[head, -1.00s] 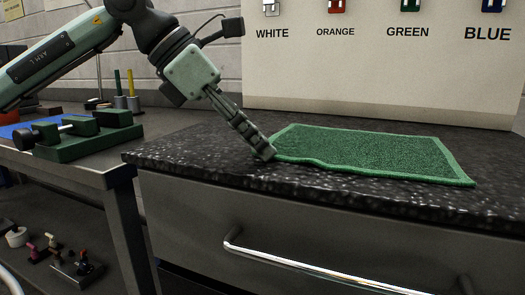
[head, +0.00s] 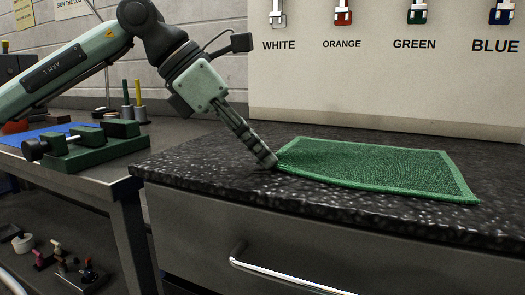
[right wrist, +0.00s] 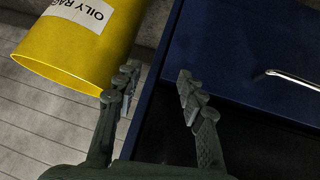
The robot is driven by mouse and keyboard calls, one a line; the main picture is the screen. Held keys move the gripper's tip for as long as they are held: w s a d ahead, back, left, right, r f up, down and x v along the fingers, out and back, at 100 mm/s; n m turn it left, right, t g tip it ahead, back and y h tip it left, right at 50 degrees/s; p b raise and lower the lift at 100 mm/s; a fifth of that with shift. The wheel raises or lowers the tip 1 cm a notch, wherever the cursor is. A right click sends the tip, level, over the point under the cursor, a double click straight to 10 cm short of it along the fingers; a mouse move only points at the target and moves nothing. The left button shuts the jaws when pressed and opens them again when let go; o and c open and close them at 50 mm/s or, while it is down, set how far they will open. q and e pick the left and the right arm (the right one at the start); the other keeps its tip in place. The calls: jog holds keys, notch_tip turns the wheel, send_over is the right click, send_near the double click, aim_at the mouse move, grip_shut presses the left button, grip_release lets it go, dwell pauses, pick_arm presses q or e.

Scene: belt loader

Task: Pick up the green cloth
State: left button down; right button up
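The green cloth (head: 375,172) lies spread on the dark speckled countertop in the head view, its lighter green border showing. My left gripper (head: 268,163) points down at the cloth's left end, its fingertips at or touching the edge. The fingers overlap from this side, so I cannot tell whether they are shut or pinch any cloth. My right gripper (right wrist: 157,92) is open and empty in the right wrist view, away from the cloth.
The countertop (head: 200,165) has a drawer with a bar handle (head: 290,277) below. A side bench at left holds a green fixture (head: 95,150). A labelled key board (head: 385,80) stands behind. A yellow oily-rag bin (right wrist: 75,45) and blue cabinet (right wrist: 250,55) are near my right gripper.

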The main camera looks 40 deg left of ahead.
pick_arm(q)
notch_tip(320, 180, up, 3)
jog(key=shift+d+r+p, duration=0.1)
jog(key=shift+p, duration=1)
pick_arm(e)
jog(key=s+d+f+m+g+h, duration=0.1)
jog(key=s+d+f+g+h, duration=0.2)
jog(key=s+d, duration=0.4)
pick_arm(q)
notch_tip(320, 180, up, 8)
jog(key=p, duration=0.7)
jog(key=shift+r, duration=0.15)
pick_arm(e)
notch_tip(320, 180, down, 18)
jog(key=s+g+y, duration=0.1)
jog(key=g, duration=0.1)
jog(key=shift+a+g+y, duration=0.35)
jog(key=shift+g+y, duration=0.05)
pick_arm(q)
notch_tip(320, 180, up, 27)
jog(key=shift+p, duration=0.45)
pick_arm(e)
jog(key=shift+r, duration=0.45)
